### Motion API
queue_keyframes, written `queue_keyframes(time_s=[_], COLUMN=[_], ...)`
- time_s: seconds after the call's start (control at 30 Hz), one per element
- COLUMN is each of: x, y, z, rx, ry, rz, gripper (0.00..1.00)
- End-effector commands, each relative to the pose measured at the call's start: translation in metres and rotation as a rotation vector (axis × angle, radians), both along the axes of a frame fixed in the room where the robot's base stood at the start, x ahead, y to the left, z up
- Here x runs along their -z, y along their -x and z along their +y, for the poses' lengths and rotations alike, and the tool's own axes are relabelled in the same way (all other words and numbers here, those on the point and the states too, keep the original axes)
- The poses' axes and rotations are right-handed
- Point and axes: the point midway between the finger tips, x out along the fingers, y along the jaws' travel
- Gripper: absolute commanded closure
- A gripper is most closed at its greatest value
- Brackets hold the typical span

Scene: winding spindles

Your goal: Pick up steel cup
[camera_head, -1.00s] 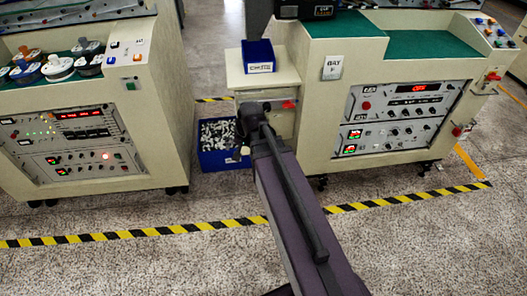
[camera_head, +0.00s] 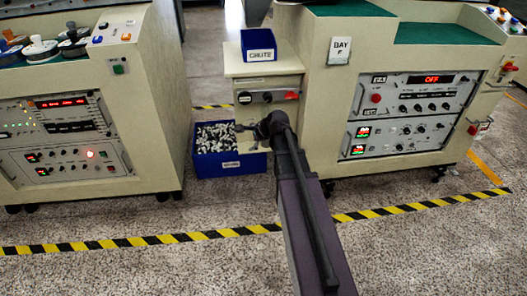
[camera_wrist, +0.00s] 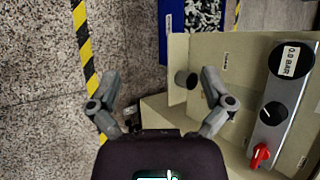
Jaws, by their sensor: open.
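A small dark grey cylinder (camera_wrist: 186,79), which looks like the steel cup, shows in the wrist view at the edge of a cream ledge (camera_wrist: 178,48). My gripper (camera_wrist: 160,75) is open, its two grey fingers spread wide. The cylinder lies in the picture between the fingertips, close to the right one, with a visible gap. I cannot tell its depth relative to the fingers. In the head view my gripper (camera_head: 255,128) is in front of the small cream cabinet (camera_head: 262,64), and I cannot make out the cup clearly there.
A blue bin of metal parts (camera_head: 231,168) stands on the floor beside the cabinet. A blue CHUTE box (camera_head: 258,46) sits on top. The striped floor (camera_head: 130,242) is clear.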

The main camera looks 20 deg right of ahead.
Motion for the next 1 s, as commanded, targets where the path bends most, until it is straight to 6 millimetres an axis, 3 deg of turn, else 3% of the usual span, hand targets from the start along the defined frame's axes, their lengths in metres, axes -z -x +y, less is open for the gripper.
queue_keyframes(time_s=[0.03,0.1,0.6,1.0], x=[0.018,0.028,0.096,0.14], y=[-0.007,-0.015,-0.061,-0.083], z=[-0.008,-0.018,-0.098,-0.164], rx=[0.045,0.111,0.552,0.834], ry=[-0.034,-0.087,-0.505,-0.838], rz=[-0.007,-0.016,-0.085,-0.14], gripper=[0.0,0.0,0.0,0.0])
